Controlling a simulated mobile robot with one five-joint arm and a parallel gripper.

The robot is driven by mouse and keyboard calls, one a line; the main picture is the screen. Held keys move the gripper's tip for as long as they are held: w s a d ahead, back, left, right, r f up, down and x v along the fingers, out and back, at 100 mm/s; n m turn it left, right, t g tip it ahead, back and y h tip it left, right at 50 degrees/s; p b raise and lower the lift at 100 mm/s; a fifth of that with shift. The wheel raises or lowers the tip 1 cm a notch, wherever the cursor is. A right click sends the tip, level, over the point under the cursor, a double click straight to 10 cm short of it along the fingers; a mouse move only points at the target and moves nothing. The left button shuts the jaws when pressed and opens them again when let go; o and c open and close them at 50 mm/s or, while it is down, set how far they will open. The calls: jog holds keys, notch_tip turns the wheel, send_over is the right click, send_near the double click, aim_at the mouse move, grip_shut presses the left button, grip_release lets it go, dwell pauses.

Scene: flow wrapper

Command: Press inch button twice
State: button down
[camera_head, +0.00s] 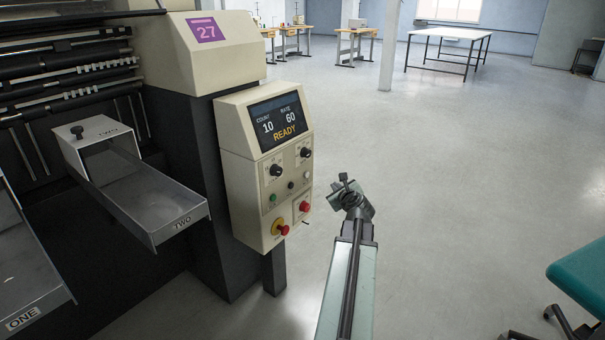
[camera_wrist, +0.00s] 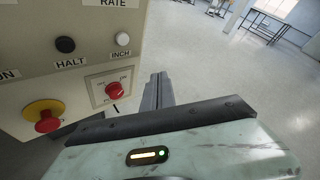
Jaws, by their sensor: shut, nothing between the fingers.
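The inch button (camera_wrist: 122,38) is a small white round button above its INCH label in the wrist view. In the head view it is a small pale spot (camera_head: 306,175) at the right edge of the control panel (camera_head: 247,192). My gripper (camera_head: 346,184) is to the right of the panel, apart from it. In the wrist view its shut fingers (camera_wrist: 158,88) point away, lower and to the right of the inch button, with nothing held. The display (camera_head: 278,121) reads COUNT 10, RATE 60, READY.
The black HALT button (camera_wrist: 65,45) is left of the inch button. A red rotary switch (camera_wrist: 115,90) is below it, and a red stop knob on a yellow base (camera_wrist: 44,114) is lower left. Metal trays (camera_head: 150,201) jut out left of the panel. Open floor lies right.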

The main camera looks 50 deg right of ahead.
aim_at(307, 175)
jog(key=shift+d+r, duration=0.1)
jog(key=shift+d, duration=0.05)
jog(key=w, duration=0.8)
jog(key=shift+w, duration=0.35)
jog(key=shift+w, duration=0.1)
dwell(1.8)
jog(key=shift+w, duration=0.3)
jog(key=shift+w, duration=0.4)
dwell(0.6)
jog(key=shift+s, duration=0.85)
